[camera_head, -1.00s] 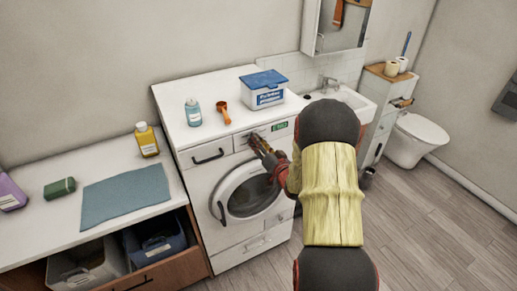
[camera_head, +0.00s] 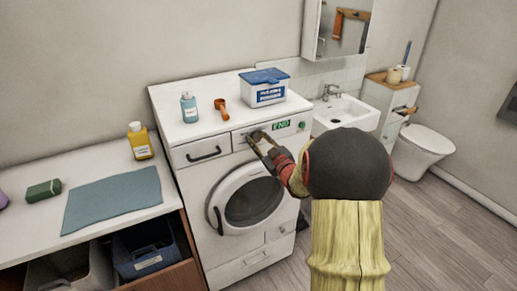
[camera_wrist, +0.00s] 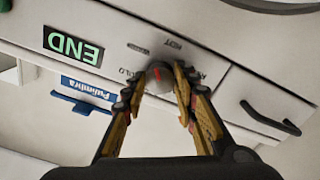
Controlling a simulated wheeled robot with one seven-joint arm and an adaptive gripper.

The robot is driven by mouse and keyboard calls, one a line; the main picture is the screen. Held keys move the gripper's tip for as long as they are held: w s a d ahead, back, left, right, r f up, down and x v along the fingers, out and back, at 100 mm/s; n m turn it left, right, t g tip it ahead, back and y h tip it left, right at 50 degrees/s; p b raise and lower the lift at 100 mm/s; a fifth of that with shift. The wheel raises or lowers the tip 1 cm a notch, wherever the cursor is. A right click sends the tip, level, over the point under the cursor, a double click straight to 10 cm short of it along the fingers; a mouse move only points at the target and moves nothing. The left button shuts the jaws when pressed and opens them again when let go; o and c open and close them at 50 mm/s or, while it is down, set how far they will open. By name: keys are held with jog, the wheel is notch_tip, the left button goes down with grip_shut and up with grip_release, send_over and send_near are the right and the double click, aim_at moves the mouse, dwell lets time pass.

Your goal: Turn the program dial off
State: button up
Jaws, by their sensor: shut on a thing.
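The white washing machine (camera_head: 205,172) stands in the middle of the head view, with its round door closed. Its program dial (camera_wrist: 158,78) is a small grey knob with a red mark, on the front panel beside the green END display (camera_head: 281,125). The display also shows in the wrist view (camera_wrist: 73,46), upside down. My gripper (camera_wrist: 158,82) has its two fingers on opposite sides of the dial and is shut on it. In the head view my gripper (camera_head: 257,139) reaches the panel from the right and largely hides the dial. Small lettering around the dial is hard to read.
A drawer handle (camera_head: 204,154) sticks out left of the dial, and a green button (camera_head: 302,125) sits right of the display. A detergent box (camera_head: 264,90), orange scoop (camera_head: 222,110) and blue bottle (camera_head: 189,108) stand on top. A sink (camera_head: 345,113) is at the right.

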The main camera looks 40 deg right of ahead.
jog(key=n+b, duration=0.3)
jog(key=b, duration=0.1)
jog(key=shift+f+n, duration=0.35)
jog(key=shift+n, duration=0.05)
jog(key=n+b, duration=0.2)
jog(key=shift+n, duration=0.3)
jog(key=n, duration=0.1)
jog(key=n+b, duration=0.1)
jog(key=n, duration=0.1)
jog(key=shift+r+n, duration=0.2)
jog(key=shift+n, duration=0.1)
jog(key=n, duration=0.3)
jog(key=shift+n, duration=0.4)
jog(key=n, duration=0.3)
jog(key=shift+n, duration=0.3)
jog(key=n, duration=0.3)
jog(key=shift+n, duration=0.3)
jog(key=n, duration=0.3)
jog(key=shift+n, duration=2.3)
